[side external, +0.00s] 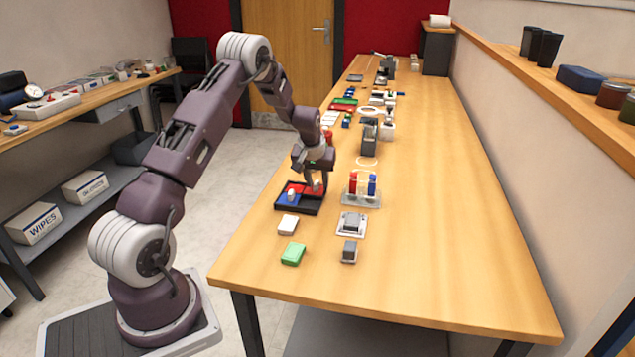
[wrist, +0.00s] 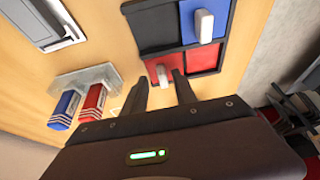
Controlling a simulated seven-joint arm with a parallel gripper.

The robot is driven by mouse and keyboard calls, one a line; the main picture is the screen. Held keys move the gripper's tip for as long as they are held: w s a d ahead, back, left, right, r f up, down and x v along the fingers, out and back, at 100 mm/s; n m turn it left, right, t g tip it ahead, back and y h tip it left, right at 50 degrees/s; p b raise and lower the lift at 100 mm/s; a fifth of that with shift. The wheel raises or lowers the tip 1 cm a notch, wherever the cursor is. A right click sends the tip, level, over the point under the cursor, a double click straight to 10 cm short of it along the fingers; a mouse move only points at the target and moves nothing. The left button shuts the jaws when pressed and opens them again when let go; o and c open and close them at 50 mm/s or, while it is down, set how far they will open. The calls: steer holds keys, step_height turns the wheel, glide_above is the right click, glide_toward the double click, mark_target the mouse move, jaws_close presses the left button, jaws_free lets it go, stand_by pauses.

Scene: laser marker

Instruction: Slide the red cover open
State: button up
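A black tray with sliding covers lies on the bench; its rim shows in the side external view (side external: 312,212). The red cover (wrist: 203,59) shows in the wrist view as red patches on both sides of a dark line. A pale knob (wrist: 162,73) stands on its left part. The blue cover (wrist: 190,27) sits beside it with its own white knob (wrist: 204,25). My gripper (wrist: 160,76) is open, with its fingertips on either side of the red cover's knob and gaps still visible. Whether the fingers touch the cover is unclear.
A clear rack with red and blue bottles (side external: 362,184) stands close to the tray's right. A white block (side external: 288,224), a green box (side external: 293,253) and a grey block (side external: 349,251) lie nearer the front. Several items line the far bench. The front right is clear.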

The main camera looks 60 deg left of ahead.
steer(key=v, duration=0.6)
steer(key=shift+d+r, duration=0.15)
steer(key=shift+r, duration=0.15)
steer(key=s+d+r+m+t+h, duration=0.15)
steer(key=s+d+r, duration=0.25)
steer(key=d+r, duration=0.45)
steer(key=s+d+r+m, duration=0.2)
steer(key=s+d+r, duration=0.2)
steer(key=d+r, duration=0.5)
steer(key=s+d+m+h, duration=0.1)
steer(key=s+d+m, duration=0.1)
steer(key=s+d, duration=0.5)
steer(key=s+d+m, duration=0.3)
steer(key=s+d, duration=0.4)
steer(key=s, duration=0.8)
steer(key=shift+d+t+h, duration=0.25)
steer(key=shift+t+h, duration=0.1)
steer(key=shift+t, duration=0.1)
